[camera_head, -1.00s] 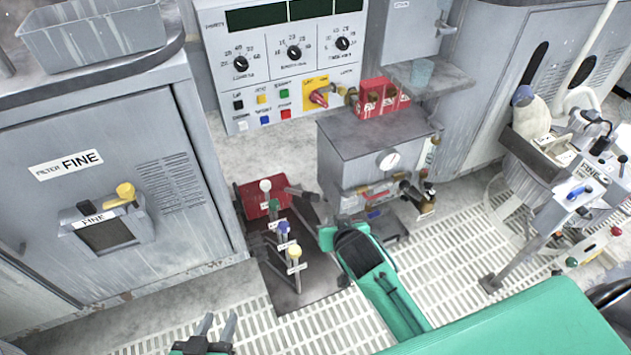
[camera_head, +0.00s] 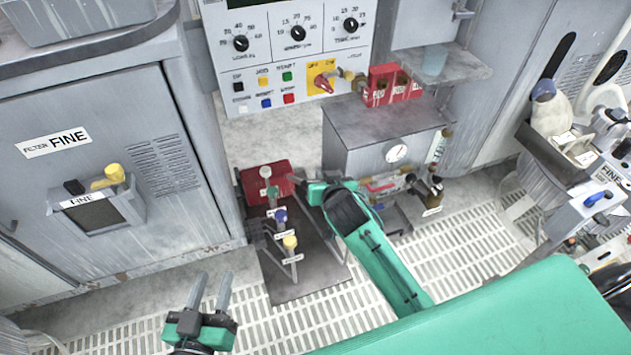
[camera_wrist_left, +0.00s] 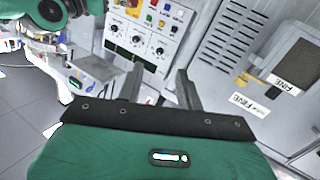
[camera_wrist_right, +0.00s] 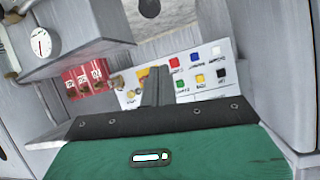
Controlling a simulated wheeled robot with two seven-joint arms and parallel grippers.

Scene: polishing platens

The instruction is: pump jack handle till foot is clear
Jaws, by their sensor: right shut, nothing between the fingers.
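A low red unit (camera_head: 282,178) sits on a dark floor plate. Levers with a pale knob (camera_head: 265,171), a green knob, a blue knob (camera_head: 280,216) and a yellow knob (camera_head: 289,242) stand on or beside it. I cannot tell which part is the jack handle, and I cannot make out the foot. My right gripper (camera_head: 296,187) is just right of the red unit. Its fingers are shut and empty in the right wrist view (camera_wrist_right: 153,85). My left gripper (camera_head: 211,290) is open and empty, low at the left of the levers. Its parted fingers show in the left wrist view (camera_wrist_left: 158,84).
A grey cabinet (camera_head: 385,125) with a gauge stands behind my right gripper. A control panel (camera_head: 300,55) rises at the back. The filter cabinet (camera_head: 100,150) bounds the left. White grating (camera_head: 290,325) covers the front floor. Cluttered equipment stands at the right.

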